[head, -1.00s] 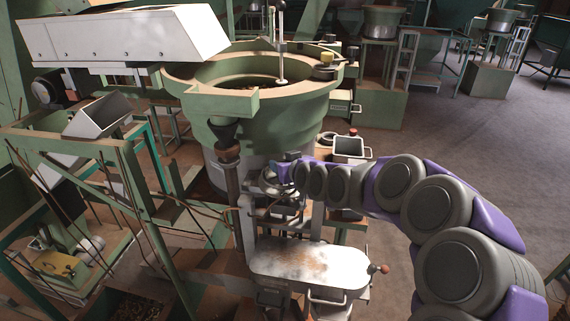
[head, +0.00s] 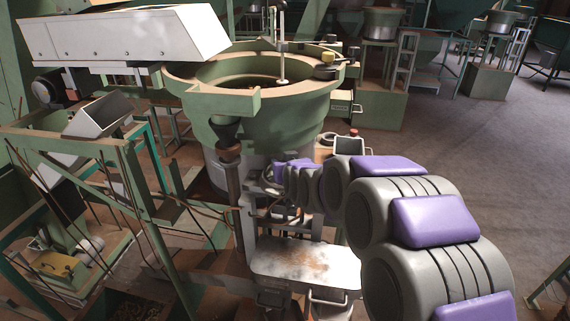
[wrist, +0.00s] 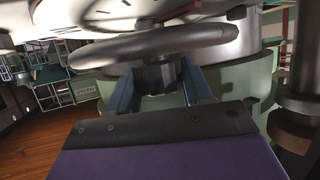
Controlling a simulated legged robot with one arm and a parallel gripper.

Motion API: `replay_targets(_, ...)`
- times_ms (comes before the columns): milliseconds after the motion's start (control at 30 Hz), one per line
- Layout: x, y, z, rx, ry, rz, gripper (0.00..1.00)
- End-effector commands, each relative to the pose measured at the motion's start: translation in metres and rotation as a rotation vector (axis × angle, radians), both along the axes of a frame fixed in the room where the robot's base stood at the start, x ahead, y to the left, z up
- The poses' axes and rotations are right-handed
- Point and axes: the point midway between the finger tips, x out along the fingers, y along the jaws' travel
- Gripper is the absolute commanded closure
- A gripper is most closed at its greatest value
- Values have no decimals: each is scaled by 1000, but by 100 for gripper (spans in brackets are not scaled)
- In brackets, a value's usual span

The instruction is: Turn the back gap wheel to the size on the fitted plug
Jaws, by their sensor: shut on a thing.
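In the wrist view my gripper (wrist: 158,74) has its two blue-grey fingers on either side of a dark ribbed knob (wrist: 157,78). The knob sits under a grey handwheel (wrist: 155,45), seen nearly edge-on. I take this to be the back gap wheel. Above it is part of a pale round dial (wrist: 115,10) with dark marks, too cut off to read. In the head view my gripper (head: 275,172) is small and partly hidden, at the post below the green bowl. I cannot make out the fitted plug or its size.
The green bowl (head: 235,105) stands just behind the wheel. A worn metal plate (head: 305,262) lies in front, and a dark-topped post (head: 228,160) stands to the left. A green frame (head: 130,180) fills the left side. Open floor (head: 480,180) lies to the right.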

Motion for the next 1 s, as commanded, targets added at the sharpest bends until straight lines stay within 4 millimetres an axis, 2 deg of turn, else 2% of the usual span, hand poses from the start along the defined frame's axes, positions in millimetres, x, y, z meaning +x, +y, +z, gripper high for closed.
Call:
replay_targets(133, -1, 0, -3, -1, 6, 1, 80)
replay_targets(167, -1, 0, -3, -1, 6, 1, 47)
replay_targets(333, 0, 0, -3, -1, 6, 1, 31)
replay_targets(667, -2, 0, -2, -1, 5, 1, 29)
replay_targets(1000, -34, -9, 13, -1, 1, 1, 29)
